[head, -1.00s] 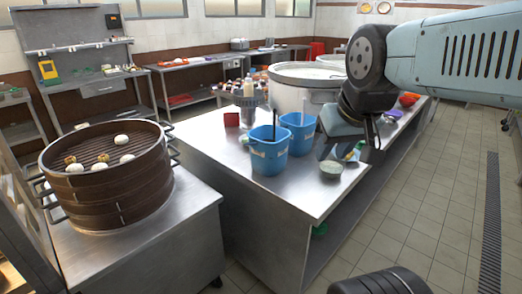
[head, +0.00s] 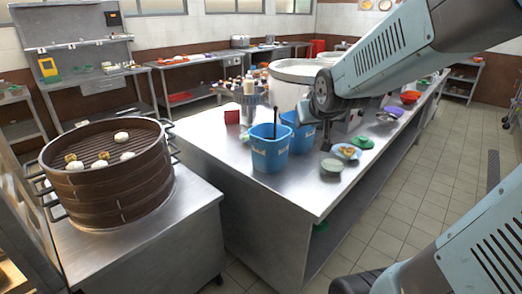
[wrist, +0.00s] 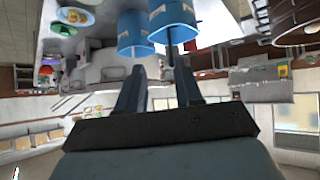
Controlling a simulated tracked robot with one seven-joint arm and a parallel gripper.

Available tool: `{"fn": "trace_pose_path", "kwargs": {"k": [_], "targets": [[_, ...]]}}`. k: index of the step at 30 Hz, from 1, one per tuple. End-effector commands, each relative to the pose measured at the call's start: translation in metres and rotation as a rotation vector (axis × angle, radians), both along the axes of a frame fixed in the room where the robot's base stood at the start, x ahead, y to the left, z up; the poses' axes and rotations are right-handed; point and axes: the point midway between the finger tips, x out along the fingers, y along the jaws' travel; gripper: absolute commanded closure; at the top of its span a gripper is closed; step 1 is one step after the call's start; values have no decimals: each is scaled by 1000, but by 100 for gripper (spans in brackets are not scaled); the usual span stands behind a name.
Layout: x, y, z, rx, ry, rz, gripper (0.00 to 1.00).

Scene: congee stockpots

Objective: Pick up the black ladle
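Two blue buckets stand on the steel counter, the front one (head: 270,150) and the one behind it (head: 300,132). A thin dark handle, seemingly the black ladle (head: 275,124), rises from the front bucket; its lower part is hidden inside. The wrist view is upside down. There the buckets show at the top, and the dark handle (wrist: 172,50) sticks out from the right-hand one (wrist: 172,16). My gripper (wrist: 160,72) is open, with nothing between its fingers, and the handle is beyond the fingertips. In the head view my arm mostly hides the gripper, right of the buckets.
A large pot (head: 290,82) stands behind the buckets. A steamer (head: 105,175) with buns is at left. The counter's front corner is clear.

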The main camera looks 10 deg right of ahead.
Motion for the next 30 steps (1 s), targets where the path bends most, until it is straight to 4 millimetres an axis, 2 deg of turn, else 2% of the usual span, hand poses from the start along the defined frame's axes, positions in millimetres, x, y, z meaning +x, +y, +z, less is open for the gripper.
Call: {"fn": "trace_pose_path", "kwargs": {"k": [1, 6, 15, 21, 30], "targets": [[16, -1, -8, -2, -28, 5, 65], [65, -1, -25, -5, -161, 26, 65], [128, 0, -60, 18, -395, 67, 65], [151, 1, -83, 46, -546, 88, 65], [162, 1, -100, 79, -682, 102, 65]]}}
